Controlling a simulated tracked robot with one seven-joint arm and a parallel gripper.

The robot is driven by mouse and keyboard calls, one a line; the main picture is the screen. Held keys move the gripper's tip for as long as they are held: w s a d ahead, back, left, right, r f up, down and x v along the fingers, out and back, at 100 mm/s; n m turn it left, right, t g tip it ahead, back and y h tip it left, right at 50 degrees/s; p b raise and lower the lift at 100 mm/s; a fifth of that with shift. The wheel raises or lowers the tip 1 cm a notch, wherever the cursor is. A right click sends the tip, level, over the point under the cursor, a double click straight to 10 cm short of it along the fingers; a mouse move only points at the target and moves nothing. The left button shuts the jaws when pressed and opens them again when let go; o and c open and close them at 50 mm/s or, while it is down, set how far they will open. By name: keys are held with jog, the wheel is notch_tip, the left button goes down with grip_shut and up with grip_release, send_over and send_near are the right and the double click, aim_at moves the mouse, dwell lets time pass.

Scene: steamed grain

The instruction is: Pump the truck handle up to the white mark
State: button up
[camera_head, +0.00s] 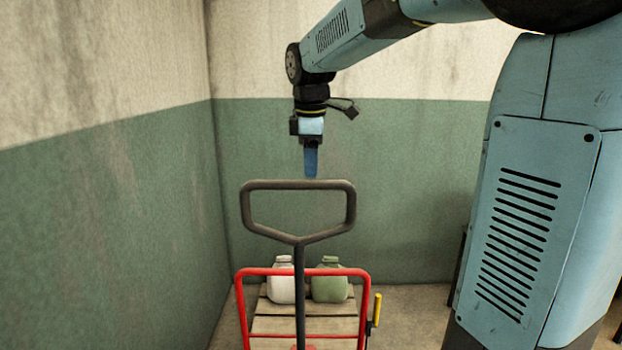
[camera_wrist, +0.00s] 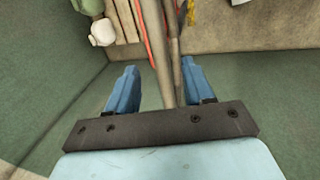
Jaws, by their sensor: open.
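The truck handle (camera_head: 298,184) is a dark grey loop on an upright dark shaft (camera_head: 300,290), in the middle of the head view. My gripper (camera_head: 311,175) points down just above the top bar of the loop in that picture; the depth between them is hard to judge. In the wrist view my gripper (camera_wrist: 157,90) shows two blue fingers, open, with the grey handle (camera_wrist: 158,50) and shaft in the picture between them. I see no contact. I cannot make out the white mark in either view.
The truck has a red frame (camera_head: 302,271) and a wooden slatted pallet (camera_head: 275,324) bearing a white jug (camera_head: 281,287) and a green jug (camera_head: 329,286). A yellow lever (camera_head: 377,309) stands at the frame's right. Green-and-cream walls stand left and behind.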

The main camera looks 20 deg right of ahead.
jog(key=shift+w+d+f, duration=0.1)
jog(key=shift+w+f, duration=0.05)
jog(key=shift+f, duration=0.7)
jog(key=shift+w+f, duration=0.2)
jog(key=shift+f, duration=0.6)
jog(key=shift+w+d+f, duration=0.1)
jog(key=shift+w+f, duration=0.05)
jog(key=shift+f, duration=0.7)
jog(key=shift+a, duration=0.1)
grip_shut()
